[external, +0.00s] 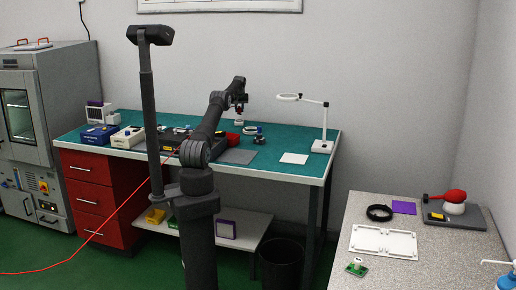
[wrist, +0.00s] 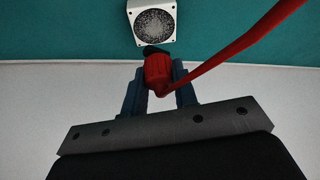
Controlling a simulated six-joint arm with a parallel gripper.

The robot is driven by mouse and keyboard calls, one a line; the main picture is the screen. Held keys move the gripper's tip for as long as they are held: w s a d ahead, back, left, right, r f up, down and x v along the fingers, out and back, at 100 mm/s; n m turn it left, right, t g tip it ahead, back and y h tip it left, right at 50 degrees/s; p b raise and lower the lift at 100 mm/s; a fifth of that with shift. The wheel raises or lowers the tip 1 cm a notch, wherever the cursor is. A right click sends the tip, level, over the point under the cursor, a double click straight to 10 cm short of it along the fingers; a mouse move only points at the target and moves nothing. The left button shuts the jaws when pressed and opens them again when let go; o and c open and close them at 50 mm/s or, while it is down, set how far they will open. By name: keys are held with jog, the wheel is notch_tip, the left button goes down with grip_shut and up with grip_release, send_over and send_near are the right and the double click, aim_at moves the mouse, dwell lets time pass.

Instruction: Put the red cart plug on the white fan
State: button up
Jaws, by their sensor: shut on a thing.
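The red cart plug (wrist: 158,70) is held between the blue fingers of my gripper (wrist: 160,88) in the wrist view. Its dark tip points towards the white fan (wrist: 140,38), and a thick red cable runs from it to the upper right. The fan is a white square frame with a round grey speckled face, at the top of the wrist view. The plug's tip overlaps the fan's lower edge in the picture; I cannot tell whether they touch. In the external view my gripper (external: 239,106) is over the back of the teal bench, too small to show the plug clearly.
The teal bench (external: 270,169) holds boxes at left, a grey mat (external: 238,156), a white sheet (external: 293,158) and a magnifier lamp (external: 323,146). A red cord (external: 95,232) crosses in front at left. A speckled counter (external: 430,262) with several items stands at right.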

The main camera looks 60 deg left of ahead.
jog(key=shift+f, duration=2.05)
jog(key=shift+f, duration=0.15)
jog(key=o, duration=1)
jog(key=v, duration=1.2)
jog(key=shift+s, duration=0.1)
